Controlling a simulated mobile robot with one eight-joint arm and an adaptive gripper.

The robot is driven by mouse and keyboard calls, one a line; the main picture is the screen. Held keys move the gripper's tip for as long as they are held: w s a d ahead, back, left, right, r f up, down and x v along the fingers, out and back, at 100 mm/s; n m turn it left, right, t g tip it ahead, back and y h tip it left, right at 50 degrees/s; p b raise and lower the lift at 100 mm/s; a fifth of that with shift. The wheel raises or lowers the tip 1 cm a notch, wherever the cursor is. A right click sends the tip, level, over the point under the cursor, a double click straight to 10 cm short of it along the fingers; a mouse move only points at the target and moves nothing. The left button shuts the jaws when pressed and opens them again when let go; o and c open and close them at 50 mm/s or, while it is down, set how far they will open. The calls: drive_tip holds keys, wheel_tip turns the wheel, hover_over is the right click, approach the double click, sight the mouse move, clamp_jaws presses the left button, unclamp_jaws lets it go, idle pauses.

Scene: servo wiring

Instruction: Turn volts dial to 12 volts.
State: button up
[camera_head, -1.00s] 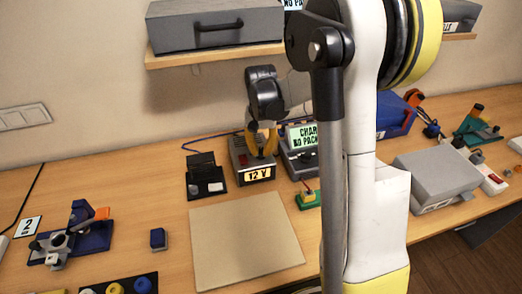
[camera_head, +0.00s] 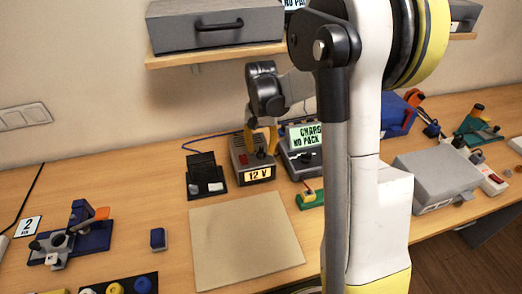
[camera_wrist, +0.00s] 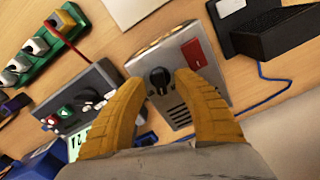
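The power supply (camera_head: 240,160) is a grey box on the bench with a lit display (camera_head: 260,174) reading 12 V. Its dark volts dial (camera_head: 260,155) is on top; in the wrist view the dial (camera_wrist: 158,78) shows beside a red switch (camera_wrist: 194,53) and vent slots. My gripper (camera_head: 262,138) is just above the dial, pointing down. In the wrist view my gripper (camera_wrist: 156,80) is open, its yellow fingers apart with the dial showing between and beyond the tips. Nothing is held.
A charger (camera_head: 300,158) with a lit screen stands close on the right. A black stand (camera_head: 204,180) is on the left. A green block (camera_head: 310,200) lies in front of the charger. A bare beige mat (camera_head: 245,245) lies in front. A shelf (camera_head: 220,50) with a grey drawer box hangs above.

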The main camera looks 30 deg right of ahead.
sight(261, 150)
wheel_tip(261, 150, up, 11)
idle(0.3)
idle(0.4)
